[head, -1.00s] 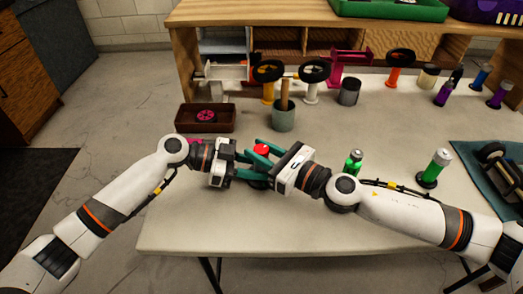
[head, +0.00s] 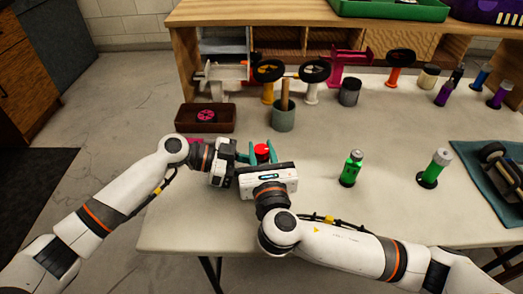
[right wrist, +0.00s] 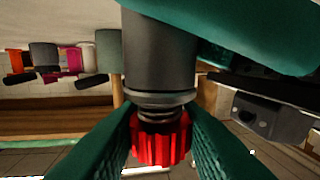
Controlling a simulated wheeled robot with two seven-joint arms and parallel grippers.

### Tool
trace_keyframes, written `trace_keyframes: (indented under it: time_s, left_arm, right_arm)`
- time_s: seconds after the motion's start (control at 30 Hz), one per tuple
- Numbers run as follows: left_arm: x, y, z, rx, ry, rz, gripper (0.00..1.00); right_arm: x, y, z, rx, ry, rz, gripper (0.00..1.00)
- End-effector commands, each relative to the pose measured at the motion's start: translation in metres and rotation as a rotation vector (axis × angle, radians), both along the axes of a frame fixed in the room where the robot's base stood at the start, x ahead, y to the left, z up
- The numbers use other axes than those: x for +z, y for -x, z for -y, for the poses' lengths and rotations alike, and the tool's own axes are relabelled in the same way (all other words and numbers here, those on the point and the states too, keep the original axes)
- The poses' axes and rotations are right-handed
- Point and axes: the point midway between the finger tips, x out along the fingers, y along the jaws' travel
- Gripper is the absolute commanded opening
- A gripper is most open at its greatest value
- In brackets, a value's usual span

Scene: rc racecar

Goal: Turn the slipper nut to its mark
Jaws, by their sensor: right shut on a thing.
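The red ribbed slipper nut (head: 262,147) sits on top of a dark upright cylinder, mostly hidden in the head view. In the right wrist view, which is upside down, the nut (right wrist: 160,142) joins the dark cylinder (right wrist: 158,50) by a short threaded neck. My right gripper (head: 262,153) comes from the front, its green fingers shut on the nut's two sides. My left gripper (head: 230,160) is at the cylinder's left. One green finger (right wrist: 255,40) crosses by the cylinder in the wrist view; its grip is partly hidden. I cannot make out a mark.
Two green bottle-like parts (head: 350,168) stand to the right, beside a blue mat (head: 481,165) with a car. A brown tray (head: 190,127), a grey cup (head: 283,121) and wheel stands (head: 312,90) are behind. The table's front right is clear.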

Motion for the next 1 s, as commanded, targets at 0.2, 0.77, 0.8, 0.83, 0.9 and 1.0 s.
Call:
trace_keyframes:
  time_s: [0.2, 0.77, 0.8, 0.83, 0.9, 1.0]
  left_arm:
    - [-0.0004, 0.0013, 0.0012, -0.004, 0.0, 0.0, 0.1]
    - [-0.0004, 0.0012, 0.0011, -0.004, 0.0, 0.0, 0.1]
    - [-0.0004, 0.0011, 0.0011, -0.003, 0.0, 0.0, 0.1]
    - [-0.0004, 0.0011, 0.0011, -0.003, 0.0, 0.0, 0.1]
    - [-0.0005, 0.001, 0.0009, -0.003, 0.0, -0.001, 0.1]
    - [-0.0004, 0.0008, 0.0007, -0.002, 0.0, -0.001, 0.09]
  right_arm:
    - [0.0009, 0.0006, -0.0017, -0.063, -0.002, 0.002, 0.06]
    - [0.0009, 0.0005, -0.0009, -0.085, -0.002, 0.001, 0.32]
    - [0.0009, 0.0005, -0.0008, -0.085, -0.002, 0.001, 0.39]
    - [0.0008, 0.0005, -0.0008, -0.085, -0.002, 0.001, 0.44]
    - [0.0007, 0.0005, -0.0006, -0.085, -0.002, 0.0, 0.51]
    - [0.0005, 0.0005, -0.0004, -0.086, -0.001, 0.0, 0.51]
